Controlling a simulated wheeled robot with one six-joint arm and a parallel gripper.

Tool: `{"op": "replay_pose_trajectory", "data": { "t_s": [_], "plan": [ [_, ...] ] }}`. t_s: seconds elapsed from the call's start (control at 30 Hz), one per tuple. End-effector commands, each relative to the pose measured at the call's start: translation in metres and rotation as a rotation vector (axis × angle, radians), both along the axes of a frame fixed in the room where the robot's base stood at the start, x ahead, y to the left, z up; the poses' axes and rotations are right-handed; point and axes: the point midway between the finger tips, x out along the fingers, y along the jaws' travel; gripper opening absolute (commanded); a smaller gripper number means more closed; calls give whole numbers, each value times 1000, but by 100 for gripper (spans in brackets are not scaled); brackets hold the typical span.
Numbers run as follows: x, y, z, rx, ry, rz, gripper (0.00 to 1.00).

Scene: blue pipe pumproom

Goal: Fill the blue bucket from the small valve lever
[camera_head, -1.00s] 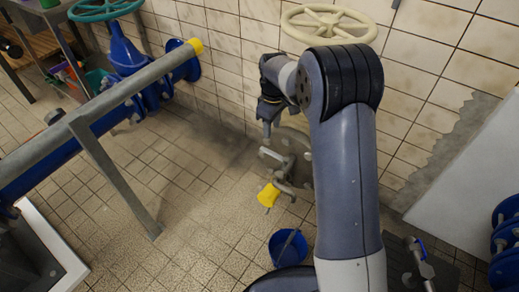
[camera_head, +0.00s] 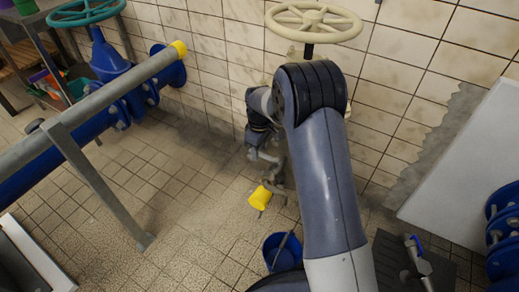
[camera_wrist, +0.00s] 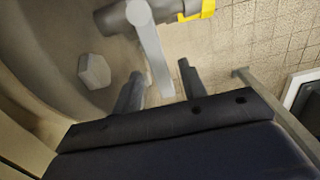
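The small valve lever (camera_wrist: 152,50) is a flat grey bar on a grey pipe. In the wrist view it runs down between the two dark fingers of my gripper (camera_wrist: 160,69). The fingers are apart, with a visible gap on each side of the lever. In the head view my gripper is low by the wall, mostly hidden by my arm. The yellow pipe end (camera_head: 259,198) is just below it and also shows in the wrist view (camera_wrist: 208,8). The blue bucket (camera_head: 275,243) stands on the floor below and right of the yellow end, partly hidden by my arm.
A cream handwheel (camera_head: 313,22) is on the tiled wall above my arm. A blue pipe (camera_head: 107,100) with a teal handwheel (camera_head: 86,12) and a grey rail (camera_head: 100,98) stand at left. The floor between rail and bucket is clear. A white panel (camera_head: 465,165) is at right.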

Motion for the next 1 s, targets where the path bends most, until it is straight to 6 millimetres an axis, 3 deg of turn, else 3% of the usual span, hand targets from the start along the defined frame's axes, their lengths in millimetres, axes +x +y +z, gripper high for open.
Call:
{"op": "replay_pose_trajectory", "data": {
  "t_s": [0.1,0.57,1.0],
  "plan": [
    [0,0,0,0,0,0,38],
    [0,0,0,0,0,0,1],
    [-2,1,2,0,0,31,0]
  ]
}}
